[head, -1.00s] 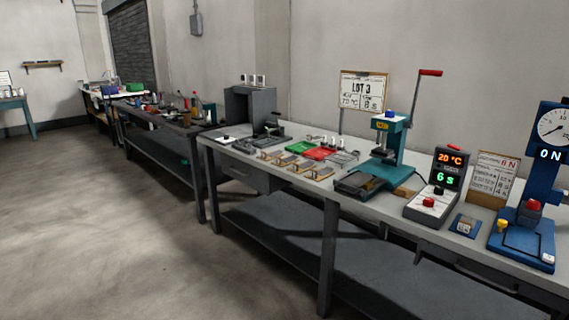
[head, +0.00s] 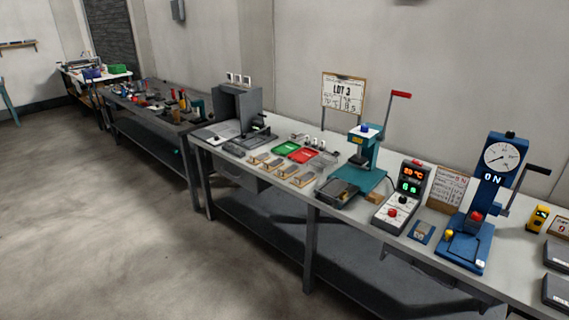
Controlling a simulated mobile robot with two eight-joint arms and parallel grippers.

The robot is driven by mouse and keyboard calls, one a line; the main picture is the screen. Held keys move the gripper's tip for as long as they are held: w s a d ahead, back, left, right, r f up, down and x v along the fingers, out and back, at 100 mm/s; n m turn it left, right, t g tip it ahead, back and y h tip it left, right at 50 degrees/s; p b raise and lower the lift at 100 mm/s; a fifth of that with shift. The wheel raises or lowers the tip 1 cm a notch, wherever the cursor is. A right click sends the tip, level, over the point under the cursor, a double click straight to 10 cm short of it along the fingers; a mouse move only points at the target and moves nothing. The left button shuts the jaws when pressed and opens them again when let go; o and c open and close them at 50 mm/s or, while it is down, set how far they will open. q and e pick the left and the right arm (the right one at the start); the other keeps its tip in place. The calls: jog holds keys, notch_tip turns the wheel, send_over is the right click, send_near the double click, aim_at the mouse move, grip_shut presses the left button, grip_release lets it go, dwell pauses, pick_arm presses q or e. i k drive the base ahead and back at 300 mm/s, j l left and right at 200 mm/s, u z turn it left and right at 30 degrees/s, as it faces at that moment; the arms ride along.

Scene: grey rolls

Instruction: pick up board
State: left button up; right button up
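No gripper of mine shows in the head view. I cannot tell which thing is the board. A framed LOT 3 board (head: 343,92) stands upright on posts at the back of the long grey bench (head: 268,203). Several small flat pieces with tan parts (head: 273,166) lie in a row near the bench's front edge. Nothing is held in view.
A teal press (head: 364,160) with a red-handled lever stands mid-bench. A control box (head: 402,195) with a lit display and a blue gauge stand (head: 478,215) are to its right. A grey machine (head: 237,108) is at the left end. The floor (head: 110,230) in front is clear.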

aim_at(272, 163)
jog(key=i+j+z, duration=0.15)
jog(key=i+z, duration=0.3)
jog(key=i+j+z, duration=0.25)
jog(key=z, duration=0.25)
jog(key=i+j+z, duration=0.1)
jog(key=i+j, duration=0.35)
jog(key=j, duration=0.2)
jog(key=i+j+z, duration=0.15)
jog(key=j, duration=0.2)
jog(key=i+j, duration=0.25)
jog(key=j, duration=0.15)
jog(key=i+j, duration=0.25)
jog(key=j, duration=0.15)
jog(key=i+j, duration=0.25)
jog(key=j, duration=0.15)
